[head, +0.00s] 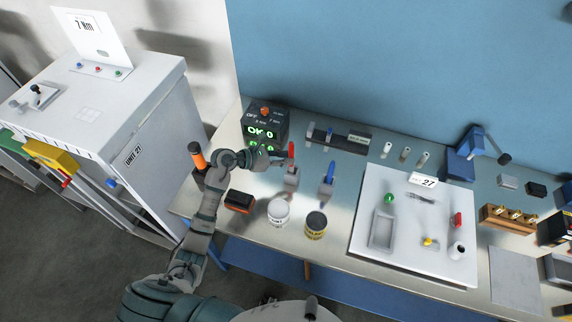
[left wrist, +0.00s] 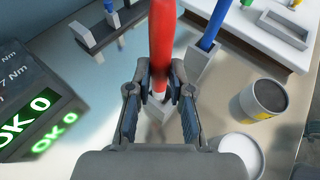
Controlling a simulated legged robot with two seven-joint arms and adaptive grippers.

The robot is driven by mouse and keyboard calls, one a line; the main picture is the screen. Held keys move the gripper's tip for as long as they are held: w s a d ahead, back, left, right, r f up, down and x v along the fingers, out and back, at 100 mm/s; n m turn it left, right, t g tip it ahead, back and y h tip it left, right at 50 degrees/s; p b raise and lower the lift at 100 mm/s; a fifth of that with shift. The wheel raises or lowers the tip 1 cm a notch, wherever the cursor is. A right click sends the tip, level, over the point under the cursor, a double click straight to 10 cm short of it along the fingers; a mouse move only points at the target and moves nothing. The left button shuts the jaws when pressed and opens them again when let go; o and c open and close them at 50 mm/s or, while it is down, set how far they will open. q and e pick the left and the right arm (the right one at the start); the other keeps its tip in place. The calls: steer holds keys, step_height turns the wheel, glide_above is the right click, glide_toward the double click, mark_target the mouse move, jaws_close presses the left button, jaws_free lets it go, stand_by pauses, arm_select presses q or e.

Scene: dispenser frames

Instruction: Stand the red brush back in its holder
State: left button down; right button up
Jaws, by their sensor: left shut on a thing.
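The red brush (head: 291,151) stands upright with its red handle up. It also shows large in the left wrist view (left wrist: 161,42). My left gripper (head: 281,159) is shut on the brush low on its handle, with one finger on each side in the left wrist view (left wrist: 160,88). A small grey holder (head: 291,180) is directly under the brush, and part of it shows between my fingers (left wrist: 158,112). My fingers hide the brush's lower end, so I cannot tell whether it is inside the holder or just above it. My right gripper is not in view.
A blue brush (head: 328,174) stands in a similar holder to the right. A white tin (head: 278,212) and a dark tin (head: 316,224) stand in front. A display box (head: 265,127) reading OK 0 is behind left. An orange-topped tool (head: 196,155) stands near the bench's left edge.

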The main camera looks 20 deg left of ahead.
arm_select(q)
step_height(320, 180, down, 3)
steer(key=shift+d+r, duration=0.1)
steer(key=shift+s+d+f, duration=0.1)
steer(key=shift+d+f, duration=0.1)
steer(key=shift+f, duration=0.05)
steer(key=shift+d, duration=0.4)
steer(key=c, duration=1)
jaws_free()
steer(key=shift+c, duration=0.2)
steer(key=shift+a, duration=0.6)
steer(key=b+v, duration=0.2)
steer(key=v, duration=0.9)
steer(key=shift+s+r, duration=0.2)
steer(key=shift+s, duration=0.05)
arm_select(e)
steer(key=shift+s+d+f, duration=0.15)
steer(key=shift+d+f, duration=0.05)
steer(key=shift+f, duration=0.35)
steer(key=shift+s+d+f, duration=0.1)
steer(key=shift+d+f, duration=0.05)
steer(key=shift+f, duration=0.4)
